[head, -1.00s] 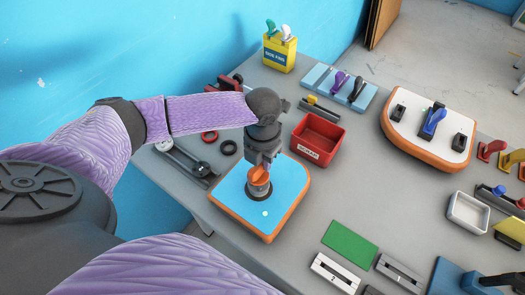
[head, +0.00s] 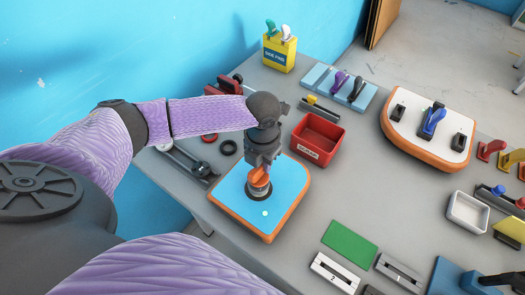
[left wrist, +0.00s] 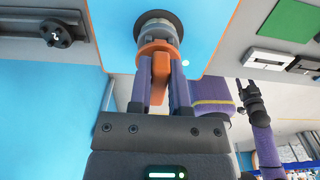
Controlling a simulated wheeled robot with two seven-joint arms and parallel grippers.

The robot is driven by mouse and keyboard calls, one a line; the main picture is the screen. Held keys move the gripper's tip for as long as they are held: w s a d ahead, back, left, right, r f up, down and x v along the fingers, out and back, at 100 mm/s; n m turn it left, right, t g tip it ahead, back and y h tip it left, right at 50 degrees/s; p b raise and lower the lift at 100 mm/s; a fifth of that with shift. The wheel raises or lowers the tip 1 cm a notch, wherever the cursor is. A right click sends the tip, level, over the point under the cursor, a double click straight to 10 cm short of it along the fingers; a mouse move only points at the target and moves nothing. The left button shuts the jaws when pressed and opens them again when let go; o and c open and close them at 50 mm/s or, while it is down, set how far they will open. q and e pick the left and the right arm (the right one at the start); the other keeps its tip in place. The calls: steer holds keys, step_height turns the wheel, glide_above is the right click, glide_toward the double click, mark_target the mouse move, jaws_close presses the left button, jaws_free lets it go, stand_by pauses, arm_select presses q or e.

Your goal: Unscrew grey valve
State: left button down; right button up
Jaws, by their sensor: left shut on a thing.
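The blue board with an orange edge (head: 232,200) lies on the grey table. The grey valve (head: 259,191) stands on it in a dark ring, and it also shows in the left wrist view (left wrist: 158,30). An orange wrench-like tool (head: 260,174) sits at the valve's top, its orange collar against the grey body. My left gripper (head: 261,166) points down from above, shut on the tool's orange handle (left wrist: 160,78) between both fingers. The fingers partly hide the handle. My right gripper (left wrist: 252,97) shows small and dark in the left wrist view; its jaws are unclear.
A red bin (head: 318,138) stands just right of the board. A white board with an orange edge (head: 425,145) lies farther right. A green plate (head: 349,246) and slotted blocks (head: 335,272) lie in front.

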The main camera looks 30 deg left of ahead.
arm_select(q)
steer(key=shift+f+b, duration=0.35)
steer(key=shift+f, duration=0.35)
steer(key=shift+c, duration=2.4)
jaws_free()
step_height(320, 180, up, 10)
steer(key=shift+p, duration=1.1)
